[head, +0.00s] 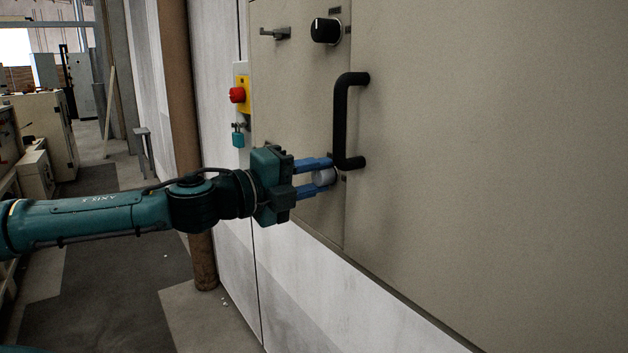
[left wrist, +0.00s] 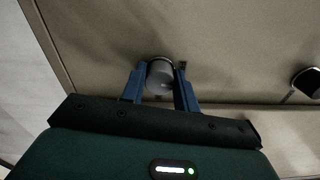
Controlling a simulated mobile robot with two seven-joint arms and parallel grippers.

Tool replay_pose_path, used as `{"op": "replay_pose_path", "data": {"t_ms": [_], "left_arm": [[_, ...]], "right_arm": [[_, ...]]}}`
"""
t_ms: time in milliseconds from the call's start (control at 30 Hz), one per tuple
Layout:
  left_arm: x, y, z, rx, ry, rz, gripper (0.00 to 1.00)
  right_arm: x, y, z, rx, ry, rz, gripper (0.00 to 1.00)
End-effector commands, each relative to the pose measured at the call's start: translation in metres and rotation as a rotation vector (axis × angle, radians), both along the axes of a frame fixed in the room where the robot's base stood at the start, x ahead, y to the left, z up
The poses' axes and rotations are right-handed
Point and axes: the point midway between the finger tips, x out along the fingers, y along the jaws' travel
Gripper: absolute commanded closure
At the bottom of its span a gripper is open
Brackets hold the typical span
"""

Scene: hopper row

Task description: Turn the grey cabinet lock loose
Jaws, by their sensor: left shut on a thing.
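The grey cabinet lock (head: 323,177) is a round grey knob on the beige cabinet door, just below the black handle. My left gripper (head: 325,170) reaches it from the left, with its blue fingers above and below the knob. In the left wrist view the lock (left wrist: 160,75) sits between the two fingers of my left gripper (left wrist: 160,88), which are shut on its sides. Part of the knob is hidden by the fingers in the head view. My right gripper is not in view.
A black bar handle (head: 342,120) stands out from the door just above the lock. A black rotary knob (head: 326,31) is higher up. A red emergency button (head: 237,95) and a teal padlock (head: 238,138) are at the left. A brown post (head: 181,110) stands behind my arm.

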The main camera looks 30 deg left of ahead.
Motion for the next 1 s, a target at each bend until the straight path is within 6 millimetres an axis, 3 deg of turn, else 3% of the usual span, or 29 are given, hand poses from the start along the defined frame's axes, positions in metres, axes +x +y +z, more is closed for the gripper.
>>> {"op": "replay_pose_path", "data": {"t_ms": [400,933,967,1000], "left_arm": [[0.0002,0.0005,-0.0001,-0.165,0.067,0.001,0.93],[0.0002,0.0005,0.0001,-0.189,0.077,0.002,0.93],[0.0002,0.0005,0.0001,-0.189,0.077,0.002,0.69],[0.0002,0.0005,0.0000,-0.188,0.076,0.002,0.66]], "right_arm": [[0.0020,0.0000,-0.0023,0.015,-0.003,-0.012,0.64],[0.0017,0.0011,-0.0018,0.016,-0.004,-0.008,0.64],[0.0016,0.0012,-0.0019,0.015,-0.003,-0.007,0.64],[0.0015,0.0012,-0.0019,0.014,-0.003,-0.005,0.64]]}}
